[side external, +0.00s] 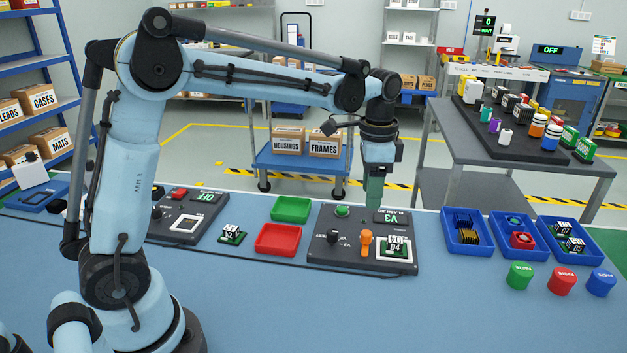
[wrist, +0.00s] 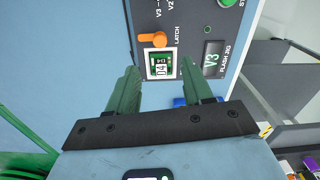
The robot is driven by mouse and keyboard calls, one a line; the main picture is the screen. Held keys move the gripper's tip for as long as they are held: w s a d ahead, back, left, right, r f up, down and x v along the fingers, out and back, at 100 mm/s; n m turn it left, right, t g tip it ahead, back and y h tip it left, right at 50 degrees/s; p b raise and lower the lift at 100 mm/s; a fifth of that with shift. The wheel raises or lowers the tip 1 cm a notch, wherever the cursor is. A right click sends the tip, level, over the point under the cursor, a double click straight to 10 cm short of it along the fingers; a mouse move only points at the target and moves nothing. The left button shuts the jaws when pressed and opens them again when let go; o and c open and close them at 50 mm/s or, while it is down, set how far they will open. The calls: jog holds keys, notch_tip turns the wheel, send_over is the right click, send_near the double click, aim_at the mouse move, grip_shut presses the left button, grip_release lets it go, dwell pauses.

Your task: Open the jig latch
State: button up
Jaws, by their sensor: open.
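The flash jig (side external: 333,252) is a dark panel on the blue bench; its display reads V3. It also shows in the wrist view (wrist: 190,22). Its orange latch (side external: 366,241) sits beside a white-framed nest (side external: 411,256) holding a green board with chips (side external: 395,246). In the wrist view the latch (wrist: 153,40) lies along one edge of the nest, next to the word LATCH. My gripper (side external: 374,203) is above the back part of the jig, pointing down. In the wrist view my green fingers (wrist: 158,65) are apart with nothing between them, clear of the latch.
A black knob (side external: 333,237) and green button (side external: 342,211) are on the jig. Red tray (side external: 278,240) and green tray (side external: 291,209) stand left, blue bins (side external: 466,232) right. Paste pots (side external: 561,282) stand in front of the bins.

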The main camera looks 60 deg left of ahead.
jog(key=shift+r, duration=0.9)
jog(key=s+f+n+t, duration=0.2)
jog(key=s+n+t, duration=0.5)
jog(key=s, duration=0.8)
jog(key=shift+d+f, duration=0.15)
jog(key=shift+d, duration=0.05)
jog(key=shift+o, duration=0.4)
